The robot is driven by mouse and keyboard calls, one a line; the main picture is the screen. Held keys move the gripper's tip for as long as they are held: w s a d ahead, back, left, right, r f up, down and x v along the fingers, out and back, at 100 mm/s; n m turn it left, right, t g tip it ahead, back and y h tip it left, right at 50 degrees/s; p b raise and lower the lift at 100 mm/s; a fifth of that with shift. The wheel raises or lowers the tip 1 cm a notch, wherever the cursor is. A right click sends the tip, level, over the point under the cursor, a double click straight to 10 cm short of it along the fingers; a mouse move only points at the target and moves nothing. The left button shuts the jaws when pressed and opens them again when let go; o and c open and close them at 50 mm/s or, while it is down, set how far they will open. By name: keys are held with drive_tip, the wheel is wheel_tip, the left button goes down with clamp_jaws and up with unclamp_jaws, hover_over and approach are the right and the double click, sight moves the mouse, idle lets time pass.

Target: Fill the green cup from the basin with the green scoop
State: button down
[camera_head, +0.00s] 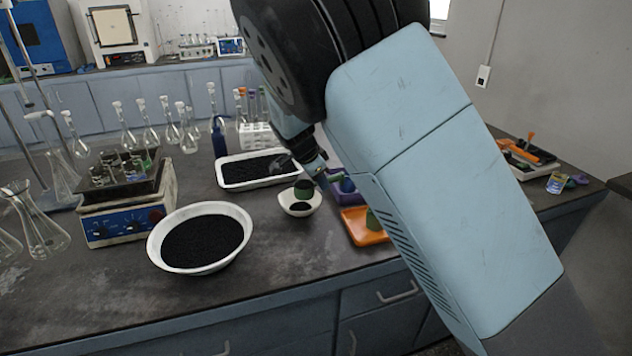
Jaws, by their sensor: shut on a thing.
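My gripper (318,176) is at the middle of the bench, pointing down and partly hidden by my own arm. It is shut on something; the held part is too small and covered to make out. A dark green cup-shaped piece (302,194) is just left of the fingers, at a small white dish with dark grains. I cannot tell whether it is the scoop's bowl or the cup, or whether it touches the dish. Another green piece (373,221) is at the orange tray, partly behind my arm. The round white basin (157,250) of black grains stands front left.
The white dish (287,206) is between the basin and the orange tray (354,228). A rectangular white tray (222,184) of black grains lies behind. A hotplate (117,220) and glass flasks stand left. Purple pieces (346,186) are beside my arm. The front bench strip is clear.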

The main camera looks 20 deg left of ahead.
drive_tip(key=shift+w+d+n+y, duration=0.25)
drive_tip(key=shift+w+d+n, duration=0.45)
drive_tip(key=shift+w+d, duration=2.5)
drive_tip(key=shift+w+d+n+y, duration=0.25)
drive_tip(key=shift+w+d+n, duration=0.7)
drive_tip(key=shift+d, duration=4.15)
drive_tip(key=d+f+m+t+y, duration=0.1)
drive_tip(key=m+t+y, duration=0.1)
drive_tip(key=t+y, duration=0.2)
drive_tip(key=s+d+f+m+t+y, duration=0.1)
drive_tip(key=f+m+t+y, duration=0.1)
drive_tip(key=m+t+y, duration=0.1)
drive_tip(key=d+f+m+t+y, duration=0.1)
drive_tip(key=m+t+y, duration=0.2)
drive_tip(key=t+y, duration=0.3)
drive_tip(key=shift+s+f+t, duration=0.3)
drive_tip(key=shift+f+t, duration=0.1)
drive_tip(key=shift+t, duration=0.3)
drive_tip(key=shift+s, duration=0.1)
drive_tip(key=shift+w+a+r+n+g+h, duration=0.2)
drive_tip(key=shift+w+r+n+g+h, duration=0.1)
drive_tip(key=shift+n+g, duration=0.4)
drive_tip(key=shift+w+a+r+n+g+h, duration=0.15)
drive_tip(key=shift+a+r+n+g+h, duration=0.15)
drive_tip(key=shift+g, duration=0.6)
